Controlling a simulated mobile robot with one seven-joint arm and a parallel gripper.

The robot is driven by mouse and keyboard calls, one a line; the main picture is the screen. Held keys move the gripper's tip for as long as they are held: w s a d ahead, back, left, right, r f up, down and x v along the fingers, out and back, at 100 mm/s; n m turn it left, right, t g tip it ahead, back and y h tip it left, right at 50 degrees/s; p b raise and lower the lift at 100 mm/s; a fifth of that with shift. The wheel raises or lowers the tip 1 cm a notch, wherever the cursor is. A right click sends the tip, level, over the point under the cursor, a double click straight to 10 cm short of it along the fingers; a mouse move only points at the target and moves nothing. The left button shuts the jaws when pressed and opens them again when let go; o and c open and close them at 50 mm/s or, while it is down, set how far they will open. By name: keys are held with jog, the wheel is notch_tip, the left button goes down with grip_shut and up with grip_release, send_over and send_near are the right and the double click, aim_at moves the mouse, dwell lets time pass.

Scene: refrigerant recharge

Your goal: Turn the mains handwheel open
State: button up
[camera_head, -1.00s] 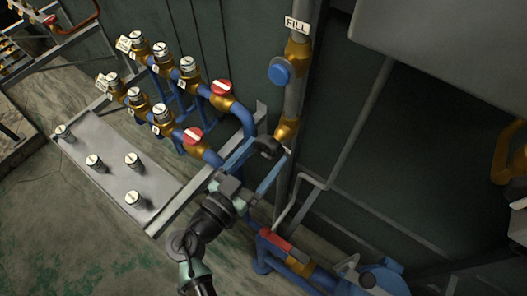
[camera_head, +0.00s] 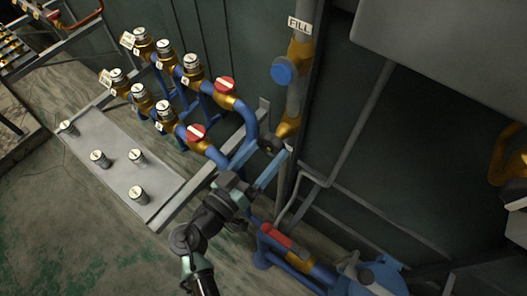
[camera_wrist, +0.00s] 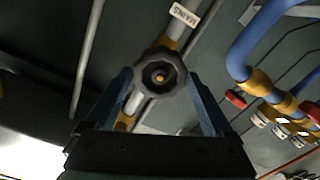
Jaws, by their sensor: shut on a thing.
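The mains handwheel (camera_wrist: 160,79) is a dark grey, lobed wheel with a brass-coloured centre, on a grey pipe with a label reading MAINS (camera_wrist: 185,15). In the wrist view it sits between the two blue fingers of my gripper (camera_wrist: 160,80), which is shut on its rim from both sides. In the head view my gripper (camera_head: 271,150) reaches in from below to the vertical pipe. There the handwheel (camera_head: 272,144) is small, dark and partly hidden by the fingers.
A blue FILL knob (camera_head: 284,71) sits higher on the pipe. Red-capped valves (camera_head: 224,85) and several silver-capped valves (camera_head: 165,47) stand at left. A grey plate (camera_head: 113,172) holds loose caps. A red-handled valve (camera_head: 275,234) is below right. A grey box (camera_head: 440,45) overhangs at upper right.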

jog(key=n+p, duration=0.1)
jog(key=n, duration=0.2)
jog(key=shift+s+a, duration=0.1)
jog(key=shift+f+n, duration=0.15)
jog(key=shift+n, duration=0.75)
jog(key=shift+p, duration=0.3)
jog(key=n+p, duration=0.1)
jog(key=n, duration=0.1)
jog(key=shift+n, duration=1.4)
jog(key=shift+p, duration=0.3)
